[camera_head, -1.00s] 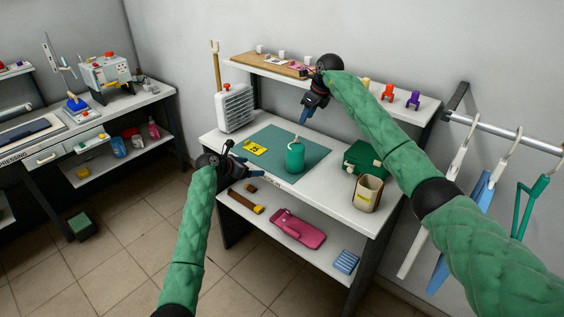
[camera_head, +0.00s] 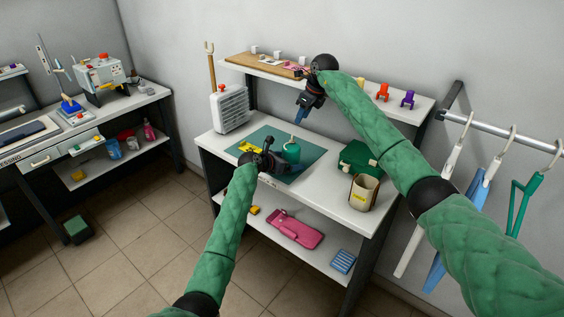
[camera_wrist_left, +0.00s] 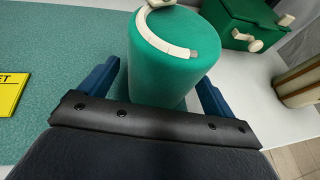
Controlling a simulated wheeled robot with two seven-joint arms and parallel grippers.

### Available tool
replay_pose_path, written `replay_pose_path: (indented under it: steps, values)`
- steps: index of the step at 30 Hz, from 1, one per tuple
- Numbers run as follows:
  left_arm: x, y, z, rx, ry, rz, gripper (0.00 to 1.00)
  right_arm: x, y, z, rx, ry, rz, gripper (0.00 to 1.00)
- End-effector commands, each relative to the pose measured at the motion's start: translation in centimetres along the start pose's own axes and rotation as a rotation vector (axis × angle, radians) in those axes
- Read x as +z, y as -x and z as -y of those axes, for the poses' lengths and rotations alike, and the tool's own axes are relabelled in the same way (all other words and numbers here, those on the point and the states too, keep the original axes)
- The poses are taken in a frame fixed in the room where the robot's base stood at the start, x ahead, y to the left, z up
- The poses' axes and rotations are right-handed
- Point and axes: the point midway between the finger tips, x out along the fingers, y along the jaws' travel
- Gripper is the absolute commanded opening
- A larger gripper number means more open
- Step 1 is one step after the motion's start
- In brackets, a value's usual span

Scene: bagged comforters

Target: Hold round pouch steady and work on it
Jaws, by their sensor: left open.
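The round pouch (camera_head: 292,151) is a green cylinder standing upright on the teal mat (camera_head: 313,155). In the left wrist view the pouch (camera_wrist_left: 166,75) shows a curved cream strip, like a zip, along its top edge. My left gripper (camera_head: 276,161) is at the near left side of the pouch. In the left wrist view its blue fingers are spread, one on each side of the pouch's lower part, with a gap visible on the left. My right gripper (camera_head: 300,115) hangs above and behind the pouch, clear of it; whether its fingers are apart is unclear.
A yellow card (camera_head: 246,146) lies left of the pouch. A green box (camera_head: 358,157) and a beige cup-like container (camera_head: 363,192) stand to the right. A white heater-like box (camera_head: 230,108) stands at the left. A shelf (camera_head: 345,90) runs behind. A pink item (camera_head: 295,229) lies below.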

Motion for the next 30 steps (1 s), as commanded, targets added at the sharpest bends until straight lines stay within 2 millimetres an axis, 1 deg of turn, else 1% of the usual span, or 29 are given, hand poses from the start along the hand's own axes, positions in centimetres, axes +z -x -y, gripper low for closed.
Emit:
replay_pose_path:
  steps: [3, 6, 16, 17, 18, 20, 21, 23, 24, 25, 28, 30]
  values:
    - [0.1, -1.2, 0.0, 0.0, 0.0, -0.001, 0.9, 0.0, 0.0, 0.0, 0.0, 0.0, 0.0, 0.36]
    - [0.0, -1.7, 0.0, 0.001, 0.0, -0.001, 0.9, 0.0, 0.0, 0.0, 0.0, 0.0, 0.0, 0.36]
    - [0.0, -2.0, 0.0, 0.001, 0.0, -0.001, 0.9, 0.0, 0.0, 0.0, 0.0, 0.0, 0.0, 0.36]
    - [0.0, -2.0, 0.0, 0.001, 0.0, -0.001, 0.86, 0.0, 0.0, 0.0, 0.0, 0.0, 0.0, 0.36]
    - [0.0, -2.0, 0.0, 0.001, 0.0, -0.001, 0.78, 0.0, 0.0, 0.0, 0.0, 0.0, 0.0, 0.36]
    - [0.0, -2.0, 0.0, 0.001, 0.0, -0.001, 0.66, 0.0, 0.0, 0.0, 0.0, 0.0, 0.0, 0.36]
    - [0.0, -2.0, 0.0, 0.001, 0.0, -0.001, 0.58, 0.0, 0.0, 0.0, 0.0, 0.0, 0.0, 0.36]
    - [0.0, -2.0, -0.1, 0.001, 0.0, -0.001, 0.46, 0.0, 0.0, 0.0, 0.0, 0.0, 0.0, 0.36]
    - [0.0, -2.0, -0.1, 0.001, 0.0, -0.001, 0.39, 0.0, 0.0, 0.0, 0.0, 0.0, 0.0, 0.36]
    - [0.0, -2.0, -0.1, 0.001, 0.0, -0.001, 0.62, 0.0, 0.0, 0.0, 0.0, 0.0, 0.0, 0.36]
    - [0.0, -2.0, -0.1, 0.001, 0.0, -0.001, 0.42, 0.0, 0.0, 0.0, 0.0, 0.0, 0.0, 0.36]
    - [0.0, -2.0, -0.1, 0.001, 0.0, -0.001, 0.42, 0.0, 0.0, 0.0, 0.0, 0.0, 0.0, 0.36]
